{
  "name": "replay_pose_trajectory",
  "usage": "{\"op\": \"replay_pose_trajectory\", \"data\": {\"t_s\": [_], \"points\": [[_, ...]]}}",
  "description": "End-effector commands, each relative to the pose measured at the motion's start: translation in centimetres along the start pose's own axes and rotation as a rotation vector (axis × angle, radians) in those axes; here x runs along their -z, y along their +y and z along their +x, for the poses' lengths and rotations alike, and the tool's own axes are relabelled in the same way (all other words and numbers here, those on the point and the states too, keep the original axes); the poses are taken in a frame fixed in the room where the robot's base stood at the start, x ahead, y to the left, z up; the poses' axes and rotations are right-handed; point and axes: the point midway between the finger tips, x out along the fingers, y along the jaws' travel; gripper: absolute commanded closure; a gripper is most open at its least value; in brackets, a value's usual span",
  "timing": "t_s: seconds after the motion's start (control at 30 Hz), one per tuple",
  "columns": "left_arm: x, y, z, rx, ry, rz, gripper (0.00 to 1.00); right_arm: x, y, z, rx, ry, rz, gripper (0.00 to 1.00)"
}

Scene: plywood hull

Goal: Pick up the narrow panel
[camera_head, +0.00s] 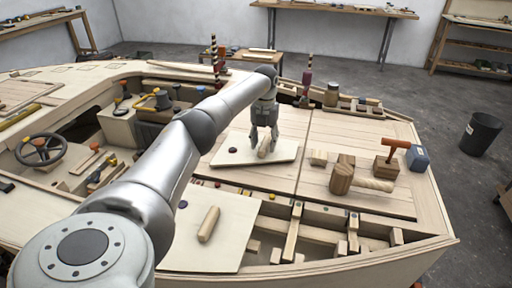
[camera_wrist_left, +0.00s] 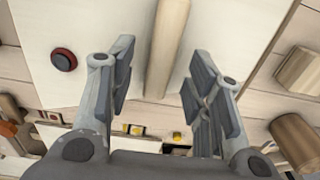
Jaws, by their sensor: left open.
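A pale narrow panel (camera_head: 285,153) lies flat on the hull deck. It has a wooden bar handle (camera_head: 265,147) and a dark round knob (camera_head: 232,150). My left gripper (camera_head: 264,135) is above the panel, pointing down at the handle. In the left wrist view the gripper (camera_wrist_left: 157,85) is open, and the round wooden handle (camera_wrist_left: 165,45) runs between its fingers with gaps on both sides. My right gripper is not in view.
A second pale panel (camera_head: 228,238) with a wooden handle (camera_head: 209,224) lies nearer, beside open hull compartments. A wooden mallet (camera_head: 342,175), a block (camera_head: 318,157) and a red-handled tool (camera_head: 390,155) stand to the right. A steering wheel (camera_head: 40,149) is at the left.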

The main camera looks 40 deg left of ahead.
Motion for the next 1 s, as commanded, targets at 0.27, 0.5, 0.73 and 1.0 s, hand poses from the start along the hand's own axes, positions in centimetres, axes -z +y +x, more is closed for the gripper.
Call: {"op": "replay_pose_trajectory", "data": {"t_s": [0.27,0.5,0.73,1.0], "points": [[0.0,0.0,2.1,0.000,-0.002,0.000,0.54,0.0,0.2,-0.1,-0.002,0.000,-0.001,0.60],[0.0,0.1,2.0,0.000,-0.002,0.000,0.65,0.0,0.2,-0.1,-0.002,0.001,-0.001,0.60],[0.0,0.1,2.0,-0.001,-0.002,0.000,0.95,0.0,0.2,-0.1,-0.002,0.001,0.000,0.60],[0.0,0.1,2.0,-0.001,-0.002,-0.001,1.00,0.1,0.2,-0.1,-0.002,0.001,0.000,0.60]]}}
